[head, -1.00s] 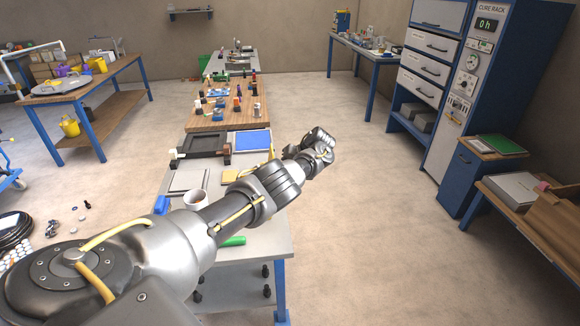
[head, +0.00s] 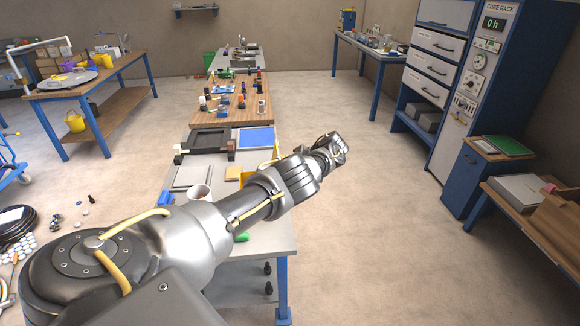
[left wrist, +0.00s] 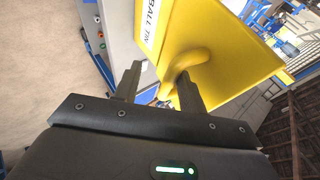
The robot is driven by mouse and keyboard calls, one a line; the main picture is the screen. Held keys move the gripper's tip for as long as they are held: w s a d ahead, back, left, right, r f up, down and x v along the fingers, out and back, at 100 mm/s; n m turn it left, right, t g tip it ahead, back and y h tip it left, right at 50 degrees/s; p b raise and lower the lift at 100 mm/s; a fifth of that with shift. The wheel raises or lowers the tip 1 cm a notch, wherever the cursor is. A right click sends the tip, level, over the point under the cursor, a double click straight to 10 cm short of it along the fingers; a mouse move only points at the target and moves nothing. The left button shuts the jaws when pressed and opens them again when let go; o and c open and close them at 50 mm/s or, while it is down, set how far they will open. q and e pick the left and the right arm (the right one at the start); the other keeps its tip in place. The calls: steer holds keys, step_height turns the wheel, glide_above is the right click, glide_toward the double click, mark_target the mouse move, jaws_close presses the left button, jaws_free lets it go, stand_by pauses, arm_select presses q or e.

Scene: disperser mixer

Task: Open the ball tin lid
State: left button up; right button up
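The ball tin (left wrist: 232,50) is a yellow box with a white "BALL TIN" label (left wrist: 155,25). It fills the upper middle of the left wrist view, tilted in the picture. A rounded yellow handle (left wrist: 184,62) stands out from its near face. My left gripper (left wrist: 158,80) is open, its two dark fingers apart. The handle lies at the right finger, partly behind it, with a gap to the left finger; contact cannot be told. In the head view my left arm hides the fingers and most of what is behind it. My right gripper is not in view.
Under my arm is a grey workbench (head: 268,238) with a white cup (head: 200,192), a blue panel (head: 256,138) and a dark tray (head: 208,140). A wooden-topped table (head: 232,108) stands beyond. A blue rack (head: 470,85) is at right. The floor between is clear.

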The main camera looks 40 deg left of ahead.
arm_select(q)
steer(key=shift+o, duration=0.8)
steer(key=shift+w+d+f, duration=0.2)
steer(key=shift+d, duration=0.05)
steer(key=shift+a+r, duration=0.1)
steer(key=shift+a, duration=0.1)
steer(key=shift+a+r, duration=0.1)
steer(key=p+v, duration=0.2)
steer(key=v, duration=0.8)
steer(key=shift+d+r, duration=0.2)
steer(key=shift+r, duration=0.05)
